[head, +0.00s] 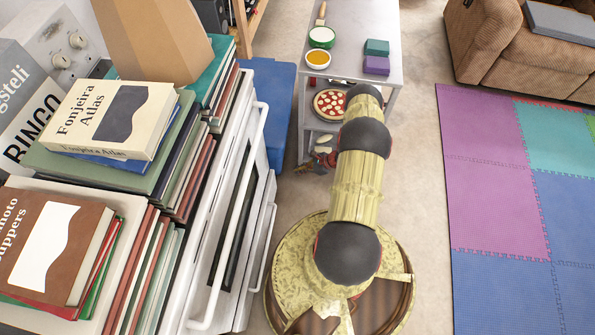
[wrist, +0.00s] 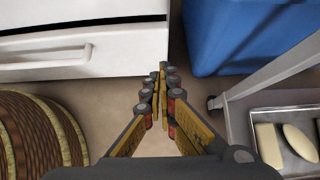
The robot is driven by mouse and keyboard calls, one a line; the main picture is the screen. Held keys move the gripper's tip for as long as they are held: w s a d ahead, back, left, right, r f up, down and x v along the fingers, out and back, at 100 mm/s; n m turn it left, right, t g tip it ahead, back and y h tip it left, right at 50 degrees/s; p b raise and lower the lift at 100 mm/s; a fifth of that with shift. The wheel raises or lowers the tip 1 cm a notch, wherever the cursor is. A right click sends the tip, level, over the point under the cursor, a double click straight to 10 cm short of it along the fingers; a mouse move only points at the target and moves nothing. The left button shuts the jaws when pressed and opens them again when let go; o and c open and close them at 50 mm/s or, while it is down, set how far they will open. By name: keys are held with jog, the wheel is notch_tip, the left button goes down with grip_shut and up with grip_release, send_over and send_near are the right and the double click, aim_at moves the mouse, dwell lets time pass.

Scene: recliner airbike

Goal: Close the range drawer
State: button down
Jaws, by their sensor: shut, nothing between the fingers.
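The white range stands at the left in the head view, with its oven door handle (head: 236,190) facing right. The range drawer (head: 262,232) is low on it, below the oven door, and its front stands out past the door. In the wrist view the drawer front (wrist: 125,52) fills the top left, with a long white handle (wrist: 48,56) and a dark strip along its top. My gripper (wrist: 162,72) is shut and empty, its tips near the drawer front's right end. I cannot tell whether they touch it.
A blue bin (wrist: 235,35) stands right of the drawer; a grey cart (head: 365,45) with food items is beyond. The cart's lower tray (wrist: 290,112) is close on the gripper's right. Books (head: 125,140) are stacked on the range. Bare floor (head: 415,180) lies right of my arm.

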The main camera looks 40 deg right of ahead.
jog(key=w+a+f+b, duration=0.4)
jog(key=w+a+f, duration=0.1)
jog(key=w, duration=0.2)
jog(key=shift+w+a+f, duration=0.15)
jog(key=shift+w+a, duration=0.05)
jog(key=shift+a, duration=0.05)
